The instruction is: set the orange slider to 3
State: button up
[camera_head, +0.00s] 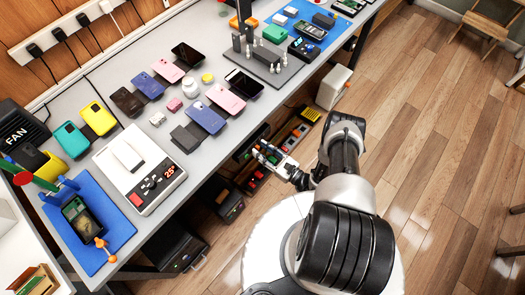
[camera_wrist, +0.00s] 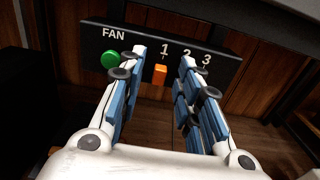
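The orange slider (camera_wrist: 160,74) is on a black panel (camera_wrist: 232,68) marked FAN in the wrist view. It stands just below the number 1, with 2 and 3 to its right. My gripper (camera_wrist: 164,65) is open, with one finger on each side of the slider in the picture. The gap between the fingers is empty. I cannot tell whether the fingertips reach the panel. In the head view my gripper (camera_head: 266,154) is beside the front edge of the table, and the slider cannot be made out there.
A green round button (camera_wrist: 110,59) is left of the slider, close to my left finger. In the head view the grey table (camera_head: 215,152) carries several phones and a white scale (camera_head: 140,168). Bins and boxes stand below its front edge.

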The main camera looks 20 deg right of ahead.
jog(key=shift+w, duration=0.1)
jog(key=shift+c, duration=0.2)
grip_shut()
dwell(0.6)
